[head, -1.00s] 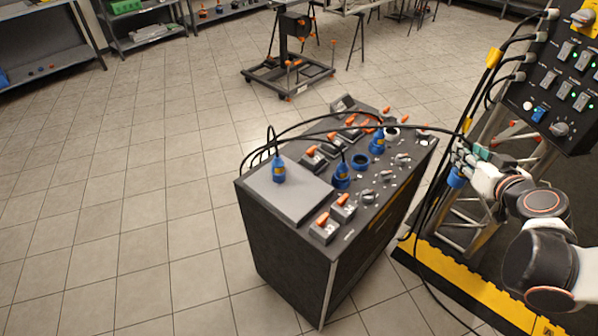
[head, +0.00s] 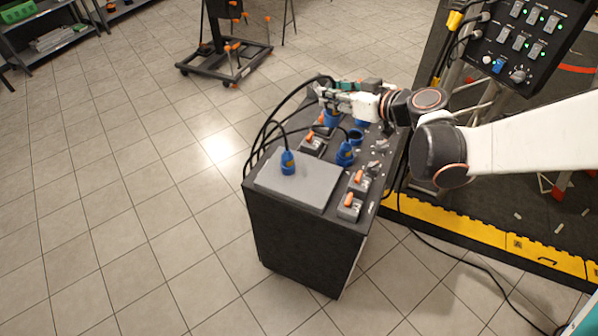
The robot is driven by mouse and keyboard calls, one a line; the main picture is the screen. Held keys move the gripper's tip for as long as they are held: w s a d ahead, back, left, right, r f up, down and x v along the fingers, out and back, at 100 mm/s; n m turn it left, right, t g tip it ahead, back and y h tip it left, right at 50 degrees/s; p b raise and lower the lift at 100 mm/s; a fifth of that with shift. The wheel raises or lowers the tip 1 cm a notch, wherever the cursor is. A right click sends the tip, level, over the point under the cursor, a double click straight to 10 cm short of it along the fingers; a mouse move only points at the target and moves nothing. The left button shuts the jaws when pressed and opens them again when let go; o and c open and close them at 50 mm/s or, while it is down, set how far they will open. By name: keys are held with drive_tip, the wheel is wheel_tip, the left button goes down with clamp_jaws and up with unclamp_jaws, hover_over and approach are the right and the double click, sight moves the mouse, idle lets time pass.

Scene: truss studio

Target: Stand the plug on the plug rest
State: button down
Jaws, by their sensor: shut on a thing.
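My gripper (head: 328,98) is over the far part of the dark console, shut on a blue plug (head: 331,119) that hangs below its fingers. The fingers and arm partly hide this plug, and I cannot tell whether its lower end touches anything. A flat grey plate on the console's near left top, which looks like the plug rest (head: 312,189), lies nearer the camera than my gripper. Another blue plug (head: 288,163) with a black cable stands upright on this plate.
A control panel (head: 515,40) on a truss stands at the right. Open tiled floor lies to the left.

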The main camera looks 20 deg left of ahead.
drive_tip(key=shift+s+a+f, duration=0.1)
drive_tip(key=shift+s+a, duration=0.05)
drive_tip(key=shift+a, duration=0.3)
wheel_tip(320, 180, down, 20)
drive_tip(key=b, duration=0.7)
drive_tip(key=shift+r, duration=0.2)
drive_tip(key=shift+f, duration=0.2)
drive_tip(key=c, duration=1.2)
unclamp_jaws()
drive_tip(key=shift+r, duration=0.15)
